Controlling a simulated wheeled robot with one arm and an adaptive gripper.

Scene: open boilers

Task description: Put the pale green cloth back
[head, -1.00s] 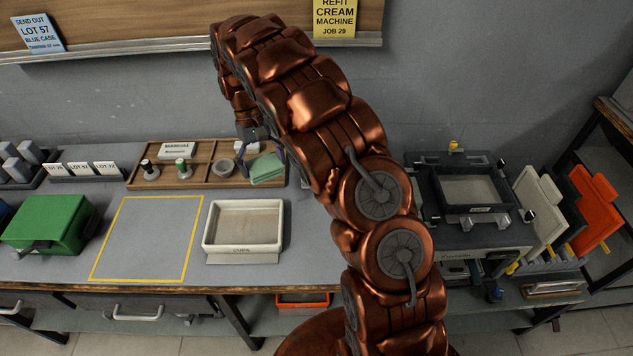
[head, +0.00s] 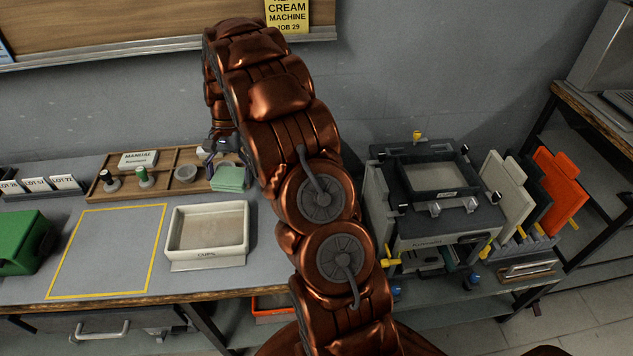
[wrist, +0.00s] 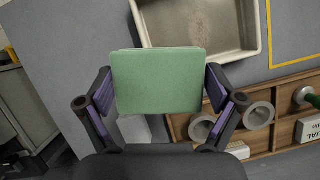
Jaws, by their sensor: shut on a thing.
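The pale green cloth (wrist: 157,80) is a folded pad between the two fingers of my gripper (wrist: 160,90) in the wrist view. My gripper is shut on its sides. In the head view the cloth (head: 230,178) shows below my gripper (head: 229,162), at the right end of the wooden organiser (head: 163,189). My arm hides part of that end. I cannot tell how high the cloth is above the bench.
The organiser holds a MANUAL block (head: 137,160), green- and black-topped tools and a grey ring (head: 185,174). A yellow-outlined area (head: 108,250) is clear. A dark machine (head: 440,215) stands right of my arm.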

